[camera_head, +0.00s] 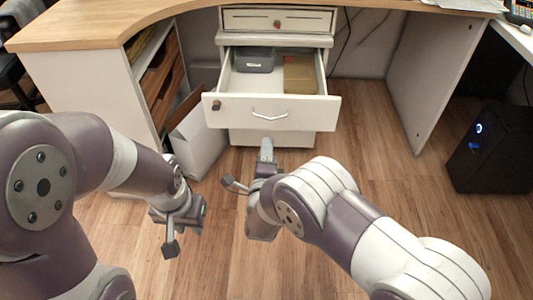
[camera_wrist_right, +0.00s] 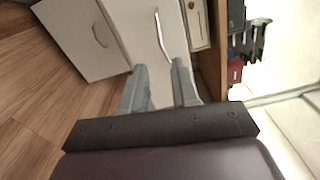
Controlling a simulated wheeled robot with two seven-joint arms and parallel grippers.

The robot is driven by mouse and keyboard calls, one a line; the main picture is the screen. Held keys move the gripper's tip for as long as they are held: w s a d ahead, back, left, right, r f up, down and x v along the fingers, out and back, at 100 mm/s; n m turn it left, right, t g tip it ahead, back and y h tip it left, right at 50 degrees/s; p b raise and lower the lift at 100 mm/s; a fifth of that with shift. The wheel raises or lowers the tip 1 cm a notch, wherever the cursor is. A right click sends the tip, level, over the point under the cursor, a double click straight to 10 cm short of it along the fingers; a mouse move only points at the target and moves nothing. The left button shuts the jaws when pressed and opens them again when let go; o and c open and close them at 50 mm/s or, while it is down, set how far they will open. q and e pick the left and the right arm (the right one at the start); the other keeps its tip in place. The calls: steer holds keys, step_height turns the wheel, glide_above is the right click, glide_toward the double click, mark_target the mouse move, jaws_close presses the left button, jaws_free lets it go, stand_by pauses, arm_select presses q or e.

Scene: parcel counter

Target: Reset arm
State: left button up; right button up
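My left gripper (camera_head: 172,243) hangs over the wood floor at the lower left in the head view. One finger shows clearly there; the other is not clear, so its opening cannot be told. My right gripper (camera_head: 250,168) is in front of the open drawer (camera_head: 268,114) in the head view, with its fingers spread apart. In the right wrist view the two grey fingers (camera_wrist_right: 160,88) stand apart with nothing between them. Both arms are bent and reach forward over the floor.
The pulled-out drawer holds a dark grey box (camera_head: 254,60) and a tan box (camera_head: 299,74). A wooden counter (camera_head: 90,25) curves along the left and back. A white bin (camera_head: 196,138) stands left of the drawers. A black computer (camera_head: 492,150) stands at right. The middle floor is clear.

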stand_by(0.3)
steer(key=s+a+f+n+g+y+p, duration=0.1)
steer(key=s+a+f+n+g+y, duration=0.15)
steer(key=s+f+n+g, duration=0.8)
steer(key=s+d+r+n+g+h+p, duration=0.1)
steer(key=s+d+r+n+g+p, duration=0.35)
steer(key=d+r, duration=0.55)
steer(key=s+d+r+n+g+h+p, duration=0.25)
steer(key=s+d+r+n, duration=0.45)
steer(key=d, duration=0.5)
step_height(320, 180, up, 41)
steer(key=d+m+p, duration=0.2)
steer(key=p, duration=3.6)
steer(key=shift+t+y+p, duration=0.3)
steer(key=shift+t+p, duration=0.05)
steer(key=shift+t, duration=0.1)
